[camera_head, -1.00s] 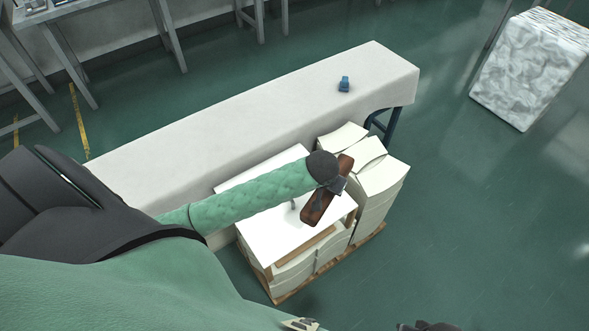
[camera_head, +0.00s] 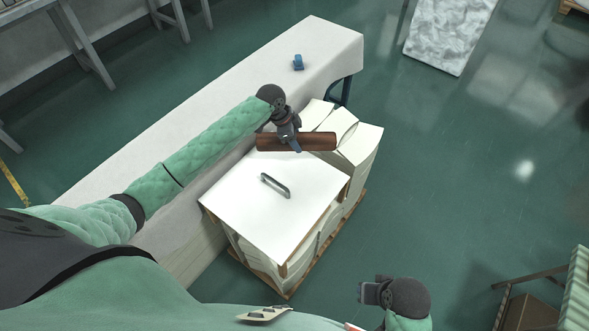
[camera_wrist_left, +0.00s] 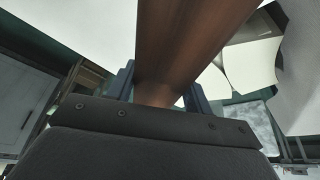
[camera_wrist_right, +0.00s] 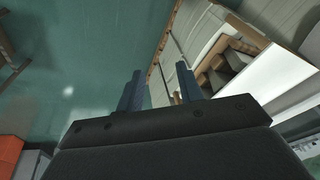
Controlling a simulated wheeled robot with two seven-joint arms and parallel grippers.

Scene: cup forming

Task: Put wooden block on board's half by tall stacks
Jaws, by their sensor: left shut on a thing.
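The wooden block (camera_head: 318,142), a long brown bar, is held in my left gripper (camera_head: 290,143), over the far edge of the white board. It also fills the upper middle of the left wrist view (camera_wrist_left: 190,45), between the fingers. The white board (camera_head: 240,188) has a grey handle on top and lies on stacks of cream sheets. Taller cream stacks (camera_head: 362,145) rise beside its far right side. Whether the block touches the board I cannot tell. My right gripper (camera_head: 368,293) is low, right of the pallet; its fingers stand apart and empty in the right wrist view (camera_wrist_right: 160,88).
A long pale bench (camera_head: 215,125) runs behind the board, with a small blue object (camera_head: 298,62) on it. The stacks stand on a wooden pallet (camera_head: 290,290). A marbled block (camera_head: 450,35) stands at the top right. The green floor to the right is mostly free.

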